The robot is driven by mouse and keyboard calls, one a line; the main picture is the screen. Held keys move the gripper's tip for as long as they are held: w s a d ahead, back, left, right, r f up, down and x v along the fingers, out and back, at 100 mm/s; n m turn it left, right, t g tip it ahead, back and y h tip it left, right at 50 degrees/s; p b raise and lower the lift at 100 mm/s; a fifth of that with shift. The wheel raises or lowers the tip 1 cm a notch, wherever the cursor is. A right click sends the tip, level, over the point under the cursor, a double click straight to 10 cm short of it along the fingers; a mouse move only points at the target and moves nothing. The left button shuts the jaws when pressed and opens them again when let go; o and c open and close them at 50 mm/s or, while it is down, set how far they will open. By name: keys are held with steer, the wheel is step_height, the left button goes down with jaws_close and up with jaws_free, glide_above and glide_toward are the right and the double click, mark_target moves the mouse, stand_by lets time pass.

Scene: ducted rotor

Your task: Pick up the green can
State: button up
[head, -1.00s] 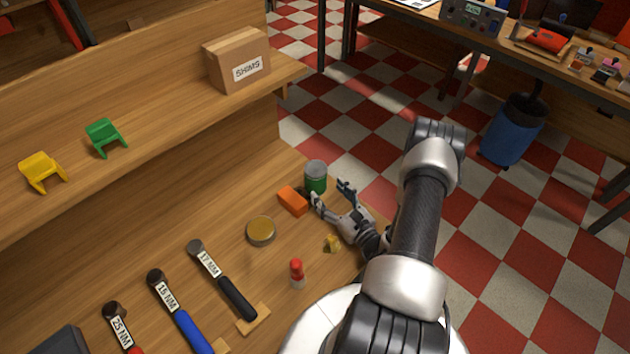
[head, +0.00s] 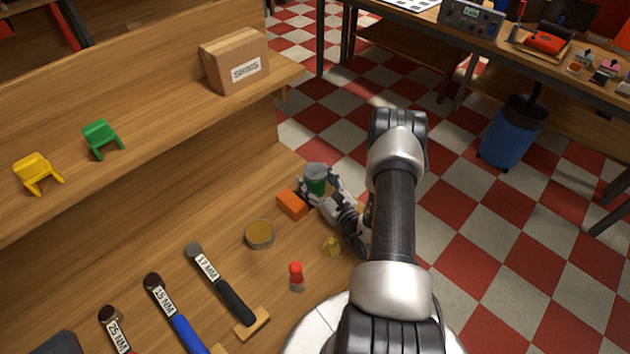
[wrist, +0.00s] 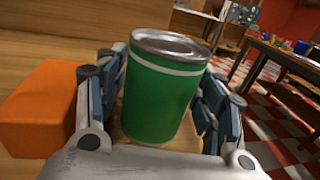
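The green can (head: 316,182) stands upright on the wooden bench near its right edge, with a silver lid and a white band under the rim. It also fills the middle of the wrist view (wrist: 160,95). My gripper (head: 318,190) is around the can, one finger on each side. In the wrist view my gripper (wrist: 160,100) has its left finger very close to the can and a narrow gap at the lower right. The fingers do not look closed on it.
An orange block (head: 292,204) lies just left of the gripper and also shows in the wrist view (wrist: 40,110). A round tin (head: 260,235), a red-capped bottle (head: 296,276), a small yellow piece (head: 331,246) and several torque wrenches lie nearer. A shelf holds a cardboard box (head: 236,62).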

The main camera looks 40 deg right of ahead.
steer(key=c, duration=0.9)
steer(key=shift+r, duration=0.1)
